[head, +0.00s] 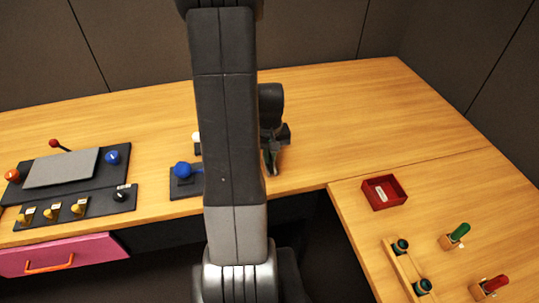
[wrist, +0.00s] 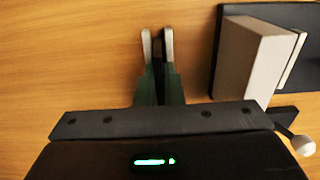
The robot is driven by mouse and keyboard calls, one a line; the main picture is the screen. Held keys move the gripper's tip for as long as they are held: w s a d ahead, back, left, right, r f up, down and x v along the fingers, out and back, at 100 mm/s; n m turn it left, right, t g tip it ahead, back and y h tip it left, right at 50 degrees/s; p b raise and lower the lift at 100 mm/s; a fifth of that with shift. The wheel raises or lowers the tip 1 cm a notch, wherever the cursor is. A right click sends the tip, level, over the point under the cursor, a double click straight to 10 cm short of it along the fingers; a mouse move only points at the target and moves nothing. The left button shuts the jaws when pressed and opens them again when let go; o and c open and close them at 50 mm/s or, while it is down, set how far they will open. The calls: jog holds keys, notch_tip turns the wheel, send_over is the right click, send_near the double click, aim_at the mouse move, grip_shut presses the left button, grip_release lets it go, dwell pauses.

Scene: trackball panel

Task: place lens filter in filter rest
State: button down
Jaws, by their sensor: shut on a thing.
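My gripper (wrist: 157,42) points at the wooden desk, its two fingers close together on a thin dark piece (wrist: 158,55), seen nearly edge-on. It fits the lens filter, but its face is hidden. In the head view my gripper (head: 271,163) is partly hidden behind my arm, over the desk near its front edge. No filter rest can be told for certain. A pale block (wrist: 254,58) on a dark base stands just right of the fingers in the wrist view, apart from them. A wooden rack (head: 408,272) with dark teal-rimmed round pieces stands on the right desk.
A red tray (head: 384,192) and green-handled (head: 459,233) and red-handled (head: 493,284) pieces stand on the right desk. A control panel (head: 60,170), a blue knob (head: 183,169) and a white-tipped lever (wrist: 303,145) are nearby. The desk behind my gripper is clear.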

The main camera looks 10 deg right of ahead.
jog(key=shift+f, duration=0.2)
jog(key=c, duration=1.6)
grip_release()
jog(key=shift+r, duration=0.1)
jog(key=shift+o, duration=0.2)
notch_tip(320, 180, up, 12)
jog(key=shift+r, duration=0.2)
jog(key=shift+f, duration=0.1)
notch_tip(320, 180, down, 12)
jog(key=shift+f, duration=0.1)
jog(key=shift+w+r, duration=0.1)
jog(key=shift+r, duration=1.8)
